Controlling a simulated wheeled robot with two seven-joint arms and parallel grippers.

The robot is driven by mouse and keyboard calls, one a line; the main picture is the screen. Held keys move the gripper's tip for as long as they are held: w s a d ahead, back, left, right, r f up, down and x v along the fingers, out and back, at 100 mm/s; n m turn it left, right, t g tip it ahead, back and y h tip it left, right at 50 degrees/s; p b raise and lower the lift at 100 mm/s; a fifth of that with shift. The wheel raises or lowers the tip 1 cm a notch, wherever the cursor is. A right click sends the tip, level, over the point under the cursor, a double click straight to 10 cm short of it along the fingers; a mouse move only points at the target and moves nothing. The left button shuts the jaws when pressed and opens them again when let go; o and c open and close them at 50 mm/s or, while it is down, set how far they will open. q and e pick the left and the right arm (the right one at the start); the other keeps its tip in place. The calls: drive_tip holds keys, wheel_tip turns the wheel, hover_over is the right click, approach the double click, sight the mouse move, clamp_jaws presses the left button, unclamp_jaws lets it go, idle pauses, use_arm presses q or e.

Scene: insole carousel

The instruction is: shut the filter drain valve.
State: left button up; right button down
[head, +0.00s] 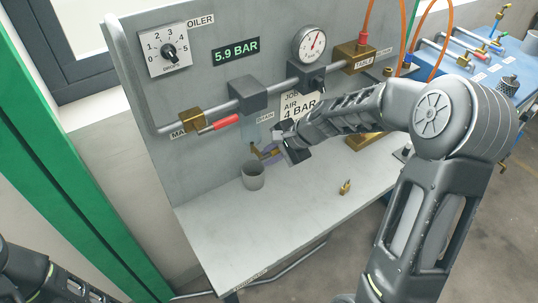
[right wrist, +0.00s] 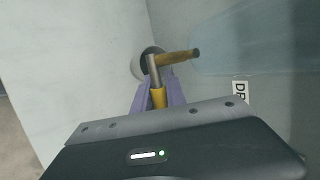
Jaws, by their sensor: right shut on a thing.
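The filter (head: 250,95) is a grey block on the panel's pipe, with a pale clear bowl below it. The brass drain valve (head: 255,152) is under the bowl, partly hidden by my right gripper (head: 275,154). In the right wrist view the valve's brass body (right wrist: 180,57) lies sideways, and a grey stem runs to a yellow lever (right wrist: 158,97). The purple fingers of my right gripper (right wrist: 159,95) are shut on this lever. A grey cup (head: 253,177) stands on the bench below the valve. My left gripper is not in view; only part of my left arm shows at lower left.
The red-handled main valve (head: 222,123) is left of the filter. A gauge (head: 310,44) and brass table valve block (head: 356,56) are to the right. A small brass piece (head: 346,187) lies on the bench (head: 270,235), whose front is mostly clear. The display reads 5.9 BAR.

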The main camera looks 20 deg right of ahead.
sight(277, 151)
drive_tip(key=c, duration=1.6)
unclamp_jaws()
drive_tip(key=shift+c, duration=0.2)
drive_tip(key=v, duration=0.7)
drive_tip(key=shift+s+d+r, duration=0.1)
drive_tip(key=shift+s+r, duration=0.1)
drive_tip(key=shift+r, duration=0.15)
